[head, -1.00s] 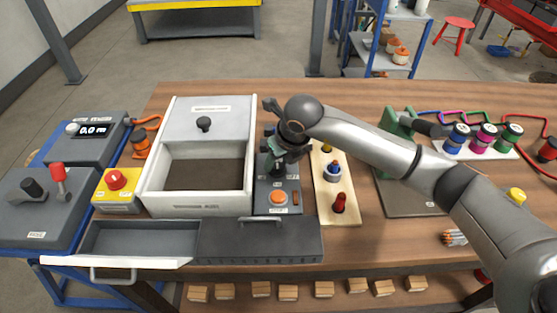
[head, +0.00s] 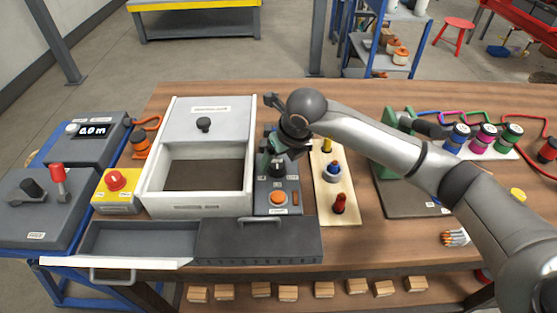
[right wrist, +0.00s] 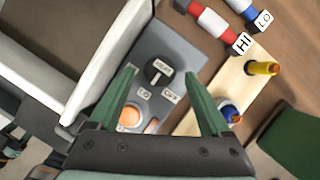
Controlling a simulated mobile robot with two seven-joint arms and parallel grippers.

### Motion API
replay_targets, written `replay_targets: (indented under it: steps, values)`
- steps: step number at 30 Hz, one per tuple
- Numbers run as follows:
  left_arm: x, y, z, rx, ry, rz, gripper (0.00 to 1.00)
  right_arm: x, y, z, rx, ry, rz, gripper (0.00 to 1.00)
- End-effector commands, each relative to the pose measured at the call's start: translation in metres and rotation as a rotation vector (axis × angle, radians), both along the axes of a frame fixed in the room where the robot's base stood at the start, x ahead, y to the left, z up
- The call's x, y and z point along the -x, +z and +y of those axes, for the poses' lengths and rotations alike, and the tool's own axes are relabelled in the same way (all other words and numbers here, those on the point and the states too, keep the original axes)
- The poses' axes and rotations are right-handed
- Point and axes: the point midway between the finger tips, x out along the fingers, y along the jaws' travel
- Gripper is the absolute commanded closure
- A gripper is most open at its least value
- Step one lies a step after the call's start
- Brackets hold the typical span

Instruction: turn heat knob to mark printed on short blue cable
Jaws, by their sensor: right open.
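The heat knob, a black round knob (right wrist: 160,72), is on a grey control box (head: 292,185); it also shows in the head view (head: 278,170). Small labels sit around it; one reads LO and another seems to read OFF. My right gripper (right wrist: 161,77) is open, its green fingers on either side of the knob in the right wrist view; I cannot tell whether they are level with it. A short blue cable (right wrist: 240,6) with a tag reading LO (right wrist: 264,18) lies beside a red and white cable (right wrist: 209,22) tagged HI (right wrist: 243,43).
An orange button (head: 278,198) is on the same box. A white bin (head: 200,210) stands close on the left. A wooden board (head: 325,207) with yellow, blue and red pieces lies close on the right. A dark open drawer (head: 140,240) is at the front left.

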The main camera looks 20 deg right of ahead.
Motion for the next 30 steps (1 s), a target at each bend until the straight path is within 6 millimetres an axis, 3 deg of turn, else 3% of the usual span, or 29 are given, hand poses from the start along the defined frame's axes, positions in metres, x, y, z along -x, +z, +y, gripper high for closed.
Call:
replay_targets:
  steps: [9,15,30]
  values:
    - [0.000,-0.004,0.000,0.000,0.000,0.000,0.50,0.025,0.065,-0.007,0.000,0.001,-0.005,0.18]
    - [0.000,-0.005,0.000,0.000,0.000,0.000,0.50,0.036,0.091,-0.010,0.001,-0.002,-0.002,0.18]
    - [0.000,-0.005,0.000,0.000,-0.001,0.001,0.50,0.040,0.098,-0.010,0.000,-0.002,0.000,0.18]
